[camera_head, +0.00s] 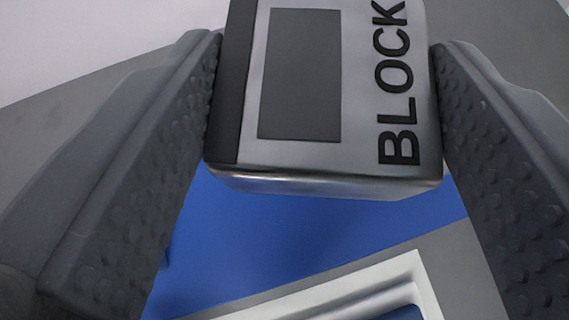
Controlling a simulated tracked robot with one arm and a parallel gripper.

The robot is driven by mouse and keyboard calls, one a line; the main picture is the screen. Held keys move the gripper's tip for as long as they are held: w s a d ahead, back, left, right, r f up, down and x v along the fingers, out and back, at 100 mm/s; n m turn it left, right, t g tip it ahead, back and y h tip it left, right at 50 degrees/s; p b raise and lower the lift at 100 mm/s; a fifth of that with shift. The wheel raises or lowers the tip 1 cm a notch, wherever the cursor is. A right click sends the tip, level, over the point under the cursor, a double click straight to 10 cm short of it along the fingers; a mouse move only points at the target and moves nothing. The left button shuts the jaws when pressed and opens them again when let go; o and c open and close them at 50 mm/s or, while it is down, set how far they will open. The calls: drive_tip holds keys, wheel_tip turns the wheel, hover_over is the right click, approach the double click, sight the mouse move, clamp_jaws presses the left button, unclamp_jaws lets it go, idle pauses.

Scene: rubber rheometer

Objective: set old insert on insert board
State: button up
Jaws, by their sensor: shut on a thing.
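My gripper (327,70) is shut on a silver metal block (365,100), one dark ridged finger on each side of it. The block has a dark grey rectangle on its face, a black strip along its left side and the word BLOCK running up its right side. Its lower edge faces me and its far end is cut off at the top of the view. A flat blue surface (310,232) shows below and behind the block. I cannot tell whether this is the insert board, or whether the block touches anything.
A white raised frame (405,275) with blue inside it is at the bottom right, partly cut off. A grey surface (455,255) borders the blue area at the right. A pale area fills the upper left, with grey beside it.

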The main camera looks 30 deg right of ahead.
sight(330, 163)
drive_tip(key=f, duration=0.4)
drive_tip(key=shift+s+d+f+b, duration=0.1)
drive_tip(key=shift+d+f+b, duration=0.2)
drive_tip(key=shift+f+b, duration=0.1)
wheel_tip(330, 163, down, 3)
drive_tip(key=shift+f, duration=0.2)
drive_tip(key=shift+r, duration=0.1)
drive_tip(key=o, duration=0.9)
drive_tip(key=shift+s+a+r, duration=0.3)
drive_tip(key=shift+s+a, duration=0.05)
drive_tip(key=v, duration=1.1)
drive_tip(key=shift+f, duration=0.1)
